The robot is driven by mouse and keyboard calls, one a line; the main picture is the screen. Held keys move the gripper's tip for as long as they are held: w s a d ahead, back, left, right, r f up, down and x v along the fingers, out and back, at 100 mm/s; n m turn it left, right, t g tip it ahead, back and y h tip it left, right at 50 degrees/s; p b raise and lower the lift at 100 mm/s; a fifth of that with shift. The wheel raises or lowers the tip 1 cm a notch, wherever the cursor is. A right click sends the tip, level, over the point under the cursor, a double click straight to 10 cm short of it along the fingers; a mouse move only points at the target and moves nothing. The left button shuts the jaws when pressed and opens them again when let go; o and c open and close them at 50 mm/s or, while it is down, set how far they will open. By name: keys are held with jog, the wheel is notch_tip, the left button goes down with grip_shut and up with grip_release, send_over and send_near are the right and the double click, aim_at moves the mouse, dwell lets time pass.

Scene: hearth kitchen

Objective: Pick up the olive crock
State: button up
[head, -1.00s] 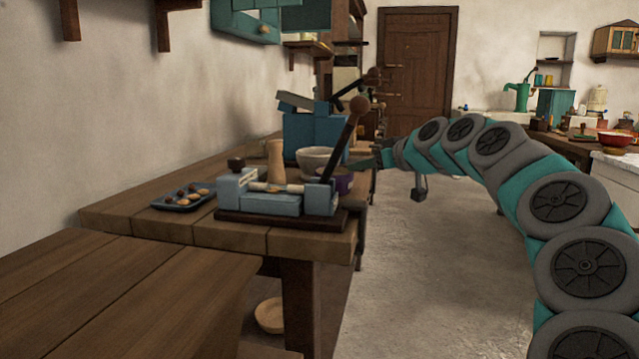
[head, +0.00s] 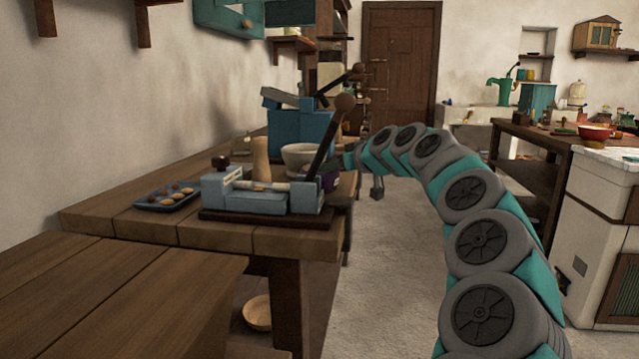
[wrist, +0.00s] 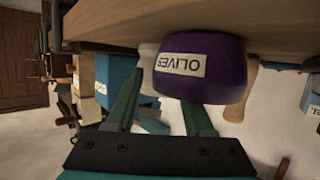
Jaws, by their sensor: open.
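The olive crock is a dark purple pot with a white label reading OLIVES. It shows large in the wrist view (wrist: 215,72), upside down, against the wooden table (wrist: 130,22). In the head view the crock (head: 329,180) is partly hidden behind the lever of the blue-grey device. My gripper (wrist: 160,88) is open and empty in the wrist view, with its fingers pointing at the crock. The right finger overlaps the crock's lower edge in the picture; I cannot tell whether it touches. In the head view my gripper (head: 347,160) is beside the crock at the table's right edge.
The blue-grey lever device (head: 265,192) stands in front of the crock. A pale bowl (head: 299,156), a wooden pestle-like piece (head: 261,158) and a blue box (head: 298,132) are close by. A tray (head: 150,204) lies left. The floor (head: 400,260) right of the table is clear.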

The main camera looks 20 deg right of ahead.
jog(key=shift+c, duration=0.2)
grip_shut()
dwell(1.1)
